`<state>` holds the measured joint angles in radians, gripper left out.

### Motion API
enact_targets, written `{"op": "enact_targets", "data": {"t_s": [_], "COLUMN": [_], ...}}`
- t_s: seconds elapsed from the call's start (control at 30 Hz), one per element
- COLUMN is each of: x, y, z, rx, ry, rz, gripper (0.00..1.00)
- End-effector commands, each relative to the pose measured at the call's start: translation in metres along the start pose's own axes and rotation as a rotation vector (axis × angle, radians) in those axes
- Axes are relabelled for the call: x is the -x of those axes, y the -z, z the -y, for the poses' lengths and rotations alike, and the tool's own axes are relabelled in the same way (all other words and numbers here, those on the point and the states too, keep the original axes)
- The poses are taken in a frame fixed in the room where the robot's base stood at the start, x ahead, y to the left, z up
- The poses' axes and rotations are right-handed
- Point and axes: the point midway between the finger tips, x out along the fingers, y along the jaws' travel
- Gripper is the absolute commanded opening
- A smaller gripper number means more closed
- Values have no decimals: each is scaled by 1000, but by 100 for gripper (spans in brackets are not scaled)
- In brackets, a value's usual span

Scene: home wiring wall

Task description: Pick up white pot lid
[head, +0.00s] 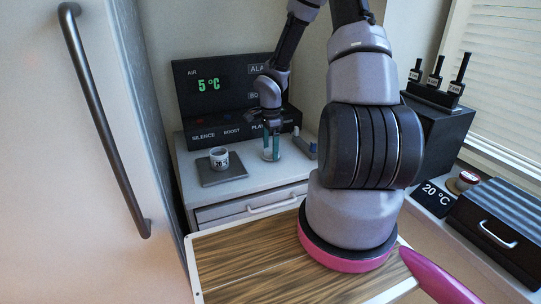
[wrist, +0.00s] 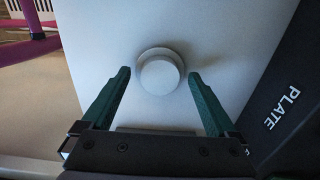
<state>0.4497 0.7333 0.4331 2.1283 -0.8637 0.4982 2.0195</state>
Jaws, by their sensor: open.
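A small round white lid (wrist: 160,75) with a raised knob lies on the pale counter top in the wrist view. My gripper (wrist: 159,72) is open, with one green finger on each side of the lid and a gap on both sides. In the head view my gripper (head: 271,148) points down over the counter, in front of the dark control panel. The lid is mostly hidden by the fingers there.
The dark panel (head: 225,95) rises behind. A small grey-blue object (head: 306,146) sits just right of my gripper. A drawer front (head: 250,205) lies below.

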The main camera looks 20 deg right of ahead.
Motion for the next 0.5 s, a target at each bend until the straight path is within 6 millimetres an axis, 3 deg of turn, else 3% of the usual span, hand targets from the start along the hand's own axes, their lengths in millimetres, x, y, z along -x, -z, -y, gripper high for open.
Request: {"op": "enact_targets", "data": {"t_s": [0.1, 0.33, 0.5], "x": [0, 0, 0], "y": [0, 0, 0], "z": [0, 0, 0], "rx": [0, 0, 0], "ry": [0, 0, 0], "rz": [0, 0, -1], "gripper": [93, 5, 4]}}
